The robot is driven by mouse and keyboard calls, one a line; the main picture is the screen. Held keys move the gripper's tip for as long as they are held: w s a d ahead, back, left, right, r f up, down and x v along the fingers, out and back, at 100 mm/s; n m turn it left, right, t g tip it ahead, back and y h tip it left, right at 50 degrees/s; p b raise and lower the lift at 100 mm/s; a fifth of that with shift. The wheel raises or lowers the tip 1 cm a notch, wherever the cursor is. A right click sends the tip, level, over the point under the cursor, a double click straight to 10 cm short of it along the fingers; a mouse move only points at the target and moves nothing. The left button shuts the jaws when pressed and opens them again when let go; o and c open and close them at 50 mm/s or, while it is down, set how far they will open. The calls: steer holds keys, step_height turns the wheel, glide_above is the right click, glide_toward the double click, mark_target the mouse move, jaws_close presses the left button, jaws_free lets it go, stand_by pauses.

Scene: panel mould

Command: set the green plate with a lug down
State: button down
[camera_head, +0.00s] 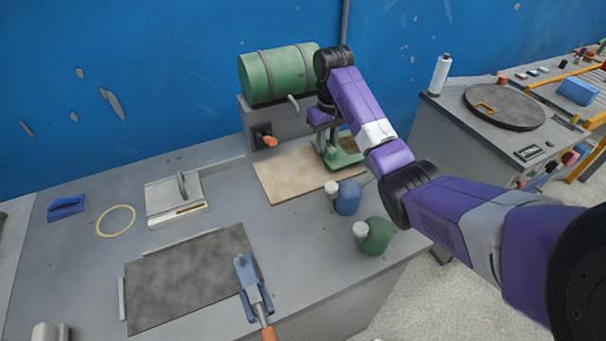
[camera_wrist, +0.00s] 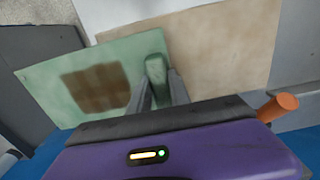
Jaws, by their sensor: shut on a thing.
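The green plate (camera_wrist: 55,85) is flat and pale green, with a brown patch on its face and a raised green lug (camera_wrist: 155,62) near one edge. My gripper (camera_wrist: 160,92) is shut on that lug, one finger on each side. In the head view the plate (camera_head: 347,158) shows only in part, below my gripper (camera_head: 330,134) at the right end of a tan board (camera_head: 285,180). In the wrist view the plate overlaps the board's edge. I cannot tell whether its underside touches anything.
A green drum (camera_head: 280,74) and an orange-knobbed handle (camera_head: 269,141) stand behind the board. Blue (camera_head: 347,199) and green (camera_head: 375,237) bottles stand in front.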

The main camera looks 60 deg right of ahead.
steer(key=shift+s+d+f, duration=0.25)
steer(key=shift+d+f, duration=0.1)
steer(key=p, duration=0.2)
glide_toward(274, 178)
steer(key=s+d+f, duration=0.2)
steer(key=d, duration=0.1)
steer(key=s+d+f, duration=0.1)
steer(key=d+f, duration=0.1)
steer(key=w+a, duration=0.1)
steer(key=w+a+p, duration=0.1)
steer(key=a, duration=0.1)
steer(key=w+a, duration=0.1)
steer(key=a, duration=0.1)
steer(key=shift+w+a+p, duration=0.1)
steer(key=shift+a+p, duration=0.05)
steer(key=shift+p, duration=0.2)
steer(key=shift+f, duration=0.9)
steer(key=c, duration=1.6)
jaws_free()
steer(key=shift+f, duration=0.15)
steer(key=o, duration=0.4)
